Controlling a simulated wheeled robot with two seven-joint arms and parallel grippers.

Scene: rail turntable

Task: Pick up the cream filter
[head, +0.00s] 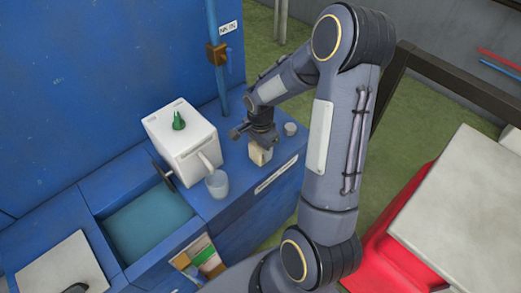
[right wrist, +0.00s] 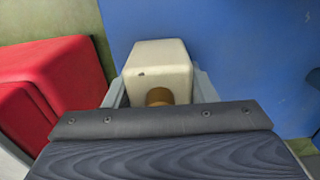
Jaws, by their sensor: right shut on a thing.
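The cream filter (head: 259,155) is a small cream block at the right part of the blue counter. My right gripper (head: 262,145) points down over it and is shut on it. In the right wrist view the cream filter (right wrist: 160,62) sits between the two grey fingers, with a small dark hole and a brown round part showing. Whether its underside touches the counter cannot be told. My left gripper is not in view.
A white box-shaped machine (head: 183,140) with a green top piece stands left of the gripper. A clear cup (head: 217,184) and a small grey cup (head: 290,129) are nearby. A blue pipe (head: 215,60) rises behind. A sink basin (head: 150,222) lies left.

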